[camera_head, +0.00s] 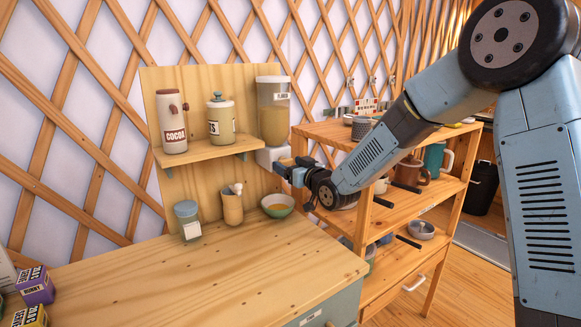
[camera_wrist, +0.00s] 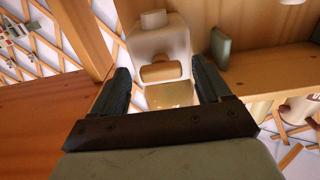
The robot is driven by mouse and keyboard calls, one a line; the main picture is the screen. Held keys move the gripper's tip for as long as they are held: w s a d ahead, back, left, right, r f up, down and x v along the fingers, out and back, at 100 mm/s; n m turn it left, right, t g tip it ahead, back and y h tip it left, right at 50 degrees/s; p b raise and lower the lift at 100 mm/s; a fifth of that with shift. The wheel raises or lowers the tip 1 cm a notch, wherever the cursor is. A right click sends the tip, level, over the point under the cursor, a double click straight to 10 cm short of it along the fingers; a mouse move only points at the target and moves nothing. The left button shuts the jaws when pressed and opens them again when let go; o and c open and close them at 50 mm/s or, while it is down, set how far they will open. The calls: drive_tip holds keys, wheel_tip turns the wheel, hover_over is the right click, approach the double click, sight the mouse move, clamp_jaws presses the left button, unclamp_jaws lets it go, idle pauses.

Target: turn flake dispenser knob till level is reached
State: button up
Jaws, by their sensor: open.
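The wrist view looks upside down; there the white body (camera_wrist: 172,42) is above the hopper's yellowish flakes (camera_wrist: 168,95). The tan rounded knob (camera_wrist: 160,72) is on the body's front. My gripper (camera_wrist: 163,82) is open, with a dark finger on either side of the knob; contact cannot be told. My gripper (camera_head: 284,168) also shows in the head view. A green bowl (camera_head: 289,211) with orange-yellow contents stands on the counter below.
A cocoa jar (camera_head: 172,120) and a lidded canister (camera_head: 221,120) share the shelf (camera_head: 204,152). A blue-lidded jar (camera_head: 188,222) and a tan pot (camera_head: 232,207) stand left of the bowl. A wooden rack (camera_head: 405,200) with mugs is close behind my arm.

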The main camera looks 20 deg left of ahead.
drive_tip(key=shift+d, duration=0.1)
drive_tip(key=v, duration=1.3)
drive_tip(key=shift+s+d, duration=0.15)
drive_tip(key=shift+s, duration=0.1)
drive_tip(key=shift+c, duration=0.4)
drive_tip(key=shift+c, duration=0.8)
drive_tip(key=shift+n, duration=1.2)
drive_tip(key=c, duration=0.3)
drive_tip(key=n, duration=0.3)
drive_tip(key=shift+c, duration=0.3)
drive_tip(key=w+a+n, duration=0.3)
drive_tip(key=n, duration=0.1)
drive_tip(key=w+a+n, duration=0.3)
drive_tip(key=a+n, duration=0.1)
drive_tip(key=w+a+n, duration=0.3)
drive_tip(key=a+n, duration=0.1)
drive_tip(key=shift+w+a+n, duration=0.1)
drive_tip(key=shift+w+n, duration=0.1)
drive_tip(key=shift+n, duration=0.2)
